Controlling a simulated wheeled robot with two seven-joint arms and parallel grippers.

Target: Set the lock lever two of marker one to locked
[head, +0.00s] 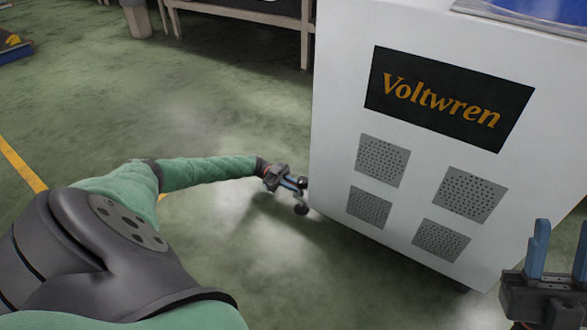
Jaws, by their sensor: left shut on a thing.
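A white cabinet (340,120) with a "Voltwren" sign (440,100) stands at the right of the head view; I cannot tell if it is marker one. My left gripper (296,184) is at the cabinet's lower left edge. It is shut on a small dark lever with a round black knob (301,210). The gripper hides much of this lever, and its number and lock position cannot be read. My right gripper (562,235) is at the lower right, its blue fingers pointing up, apart and with nothing seen between them.
The cabinet front has several square vent grilles (383,160). A blue item (530,10) lies on its top. A table (240,14) stands at the back, with a pale bin (137,18) beside it. The green floor (110,120) left of the cabinet is clear, with a yellow line.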

